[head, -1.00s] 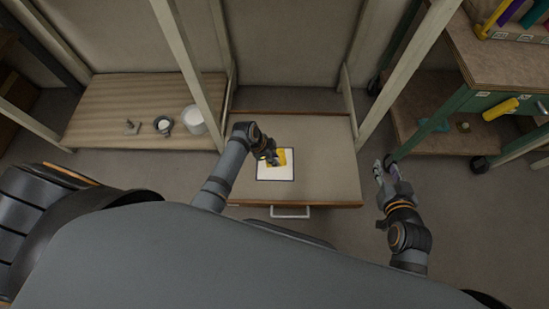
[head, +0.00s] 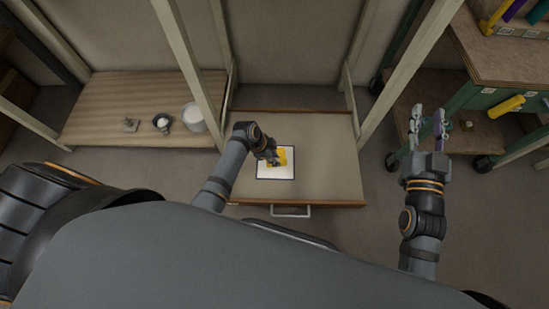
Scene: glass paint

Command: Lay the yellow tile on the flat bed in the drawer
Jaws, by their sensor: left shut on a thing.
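The yellow tile (head: 281,156) is over the white flat bed (head: 286,171) with a dark border, in the pulled-out drawer (head: 325,175). My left gripper (head: 274,158) is shut on the tile from its left side. From this height I cannot tell whether the tile touches the bed. Part of the tile is hidden by the gripper. My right gripper (head: 427,120) is to the right of the drawer, over the floor in front of the green cart, with its fingers apart and nothing between them.
A low shelf (head: 100,95) at the left holds a white tub (head: 191,118) and small items. Pale frame posts (head: 190,75) stand on both sides of the drawer. A green cart (head: 490,105) with a yellow roll-like thing (head: 507,106) stands at the right. The drawer's right part is clear.

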